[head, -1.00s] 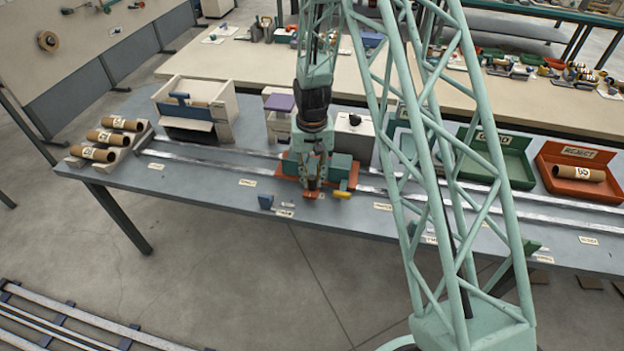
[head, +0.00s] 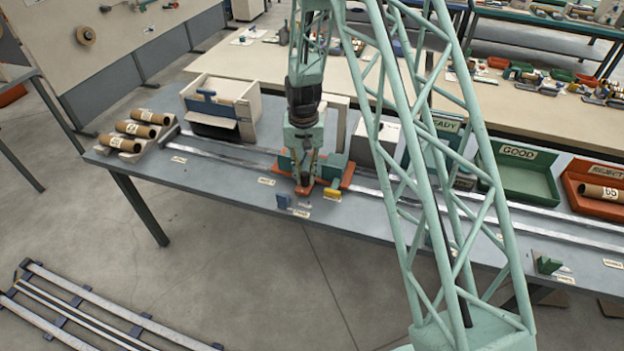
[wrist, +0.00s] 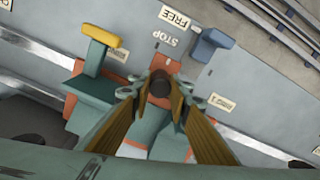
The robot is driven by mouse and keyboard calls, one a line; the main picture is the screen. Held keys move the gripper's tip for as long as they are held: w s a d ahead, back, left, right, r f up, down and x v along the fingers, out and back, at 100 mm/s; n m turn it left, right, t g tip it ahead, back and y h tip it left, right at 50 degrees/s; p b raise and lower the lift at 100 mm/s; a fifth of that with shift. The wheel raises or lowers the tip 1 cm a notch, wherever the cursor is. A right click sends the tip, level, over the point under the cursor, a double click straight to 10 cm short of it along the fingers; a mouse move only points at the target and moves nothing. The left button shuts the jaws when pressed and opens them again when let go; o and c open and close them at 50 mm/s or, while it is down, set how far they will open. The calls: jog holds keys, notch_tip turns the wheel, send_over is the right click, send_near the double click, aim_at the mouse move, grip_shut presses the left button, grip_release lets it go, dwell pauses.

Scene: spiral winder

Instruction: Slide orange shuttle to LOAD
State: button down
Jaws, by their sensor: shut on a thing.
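The orange shuttle (head: 347,176), with teal blocks on it, straddles the rails in the middle of the bench. My gripper (head: 303,186) points down at its front edge. In the wrist view, my gripper (wrist: 160,84) is shut around a dark round knob at the shuttle's orange front tab (wrist: 166,62). A yellow-tipped lever (head: 332,194) sits at the shuttle's front right; its yellow end (wrist: 105,34) shows in the wrist view. My wrist and fingers hide much of the shuttle. Small labels lie along the rails; the LOAD label cannot be read.
A blue stop lever (head: 283,202) stands just left of my gripper, in front of the rails, near FREE and STOP labels (wrist: 173,18). Left of the shuttle the rails (head: 225,150) are clear.

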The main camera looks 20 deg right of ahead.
jog(key=shift+w+a, duration=0.25)
jog(key=shift+a, duration=0.05)
jog(key=c, duration=2.4)
grip_release()
jog(key=shift+s+d, duration=0.15)
jog(key=shift+d, duration=0.05)
